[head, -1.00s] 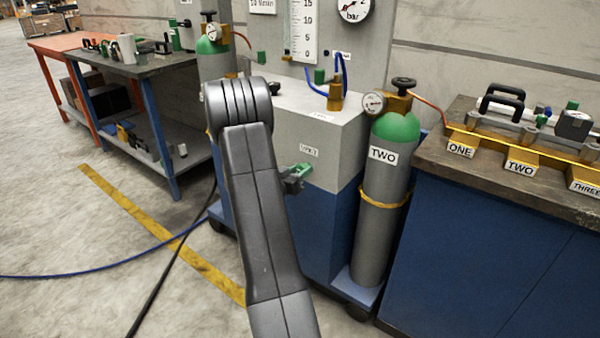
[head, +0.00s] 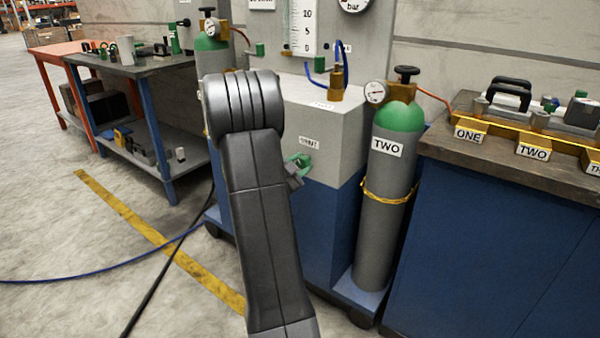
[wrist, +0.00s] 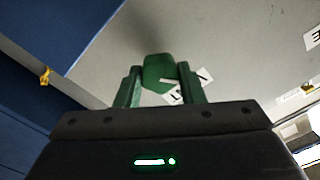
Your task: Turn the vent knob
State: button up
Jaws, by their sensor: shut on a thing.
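The green vent knob (wrist: 158,70) sits on the light grey box face in the wrist view, between the two green fingers of my gripper (wrist: 158,88). The fingers are shut on it, one on each side. A white label on the box beside the knob is partly covered by a finger. In the head view my gripper (head: 299,163) is at the front of the grey box (head: 335,135), just below the "VENT" label (head: 309,142). The knob cannot be told apart from the green fingers there. My arm covers the left part of the box.
A green-topped cylinder marked "TWO" (head: 385,195) stands close right of the box, with a gauge (head: 375,92) on top. A blue bench (head: 490,240) is further right. A blue hose (head: 100,279) and black cable cross the floor at left.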

jog(key=m+b, duration=0.1)
jog(key=m, duration=0.1)
jog(key=m+b, duration=0.1)
jog(key=b, duration=0.1)
jog(key=shift+f+m, duration=0.3)
jog(key=shift+m, duration=0.1)
jog(key=shift+r+m+b, duration=0.1)
jog(key=shift+m+b, duration=1.35)
jog(key=shift+m, duration=0.35)
jog(key=o, duration=1)
jog(key=shift+r, duration=0.1)
jog(key=shift+s, duration=0.1)
jog(key=p+v, duration=0.3)
jog(key=v, duration=1)
jog(key=shift+s+a, duration=0.25)
jog(key=shift+s, duration=0.05)
